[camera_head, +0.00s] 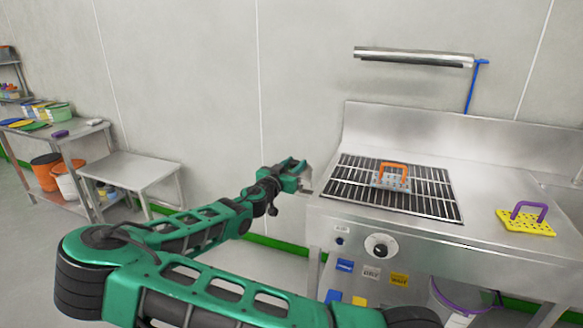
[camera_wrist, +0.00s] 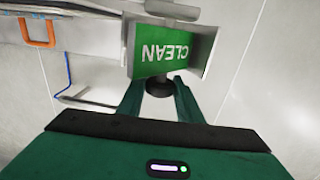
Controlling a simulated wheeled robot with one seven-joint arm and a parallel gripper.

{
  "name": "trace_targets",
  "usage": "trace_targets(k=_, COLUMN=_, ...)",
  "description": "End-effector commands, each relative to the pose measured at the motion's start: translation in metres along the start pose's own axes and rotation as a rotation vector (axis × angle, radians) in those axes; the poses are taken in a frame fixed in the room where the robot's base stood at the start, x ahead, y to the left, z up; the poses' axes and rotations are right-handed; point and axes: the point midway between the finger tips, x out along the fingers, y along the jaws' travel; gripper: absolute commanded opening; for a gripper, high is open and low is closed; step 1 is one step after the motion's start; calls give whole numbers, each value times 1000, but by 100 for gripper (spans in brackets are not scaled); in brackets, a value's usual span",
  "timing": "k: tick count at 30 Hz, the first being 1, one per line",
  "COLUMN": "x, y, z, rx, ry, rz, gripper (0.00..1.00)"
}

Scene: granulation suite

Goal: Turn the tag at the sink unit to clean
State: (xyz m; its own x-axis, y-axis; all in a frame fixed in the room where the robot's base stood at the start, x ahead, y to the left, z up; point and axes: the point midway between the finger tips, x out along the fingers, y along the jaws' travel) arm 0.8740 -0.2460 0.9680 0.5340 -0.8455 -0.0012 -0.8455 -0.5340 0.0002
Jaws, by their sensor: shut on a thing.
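The tag shows in the wrist view as a green face (camera_wrist: 163,50) with the white word CLEAN, upside down in the picture, inside a pale holder (camera_wrist: 203,50). A dark round knob (camera_wrist: 158,88) sits just below the face. My gripper (camera_wrist: 157,98) is shut on this knob, one green finger on each side. In the head view my gripper (camera_head: 297,165) is at the left end of the steel sink unit (camera_head: 400,130). There the tag is mostly hidden by the gripper and its lettering cannot be read.
On the sink unit are a black grate (camera_head: 440,205) with an orange-handled block (camera_head: 392,178) and a yellow block with a purple handle (camera_head: 526,220). A dial (camera_head: 380,246) is on its front. A steel table (camera_head: 130,170) stands left, with free floor between.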

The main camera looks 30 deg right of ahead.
Motion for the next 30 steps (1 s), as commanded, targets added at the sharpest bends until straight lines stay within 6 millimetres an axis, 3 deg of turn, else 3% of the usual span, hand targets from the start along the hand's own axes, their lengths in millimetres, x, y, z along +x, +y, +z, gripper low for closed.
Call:
trace_targets(k=15, x=3, y=4, z=-2, rx=1, ry=2, rz=-394, gripper=10)
trace_targets(k=30, x=3, y=2, z=0, rx=-2, ry=-3, rz=-566, gripper=10)
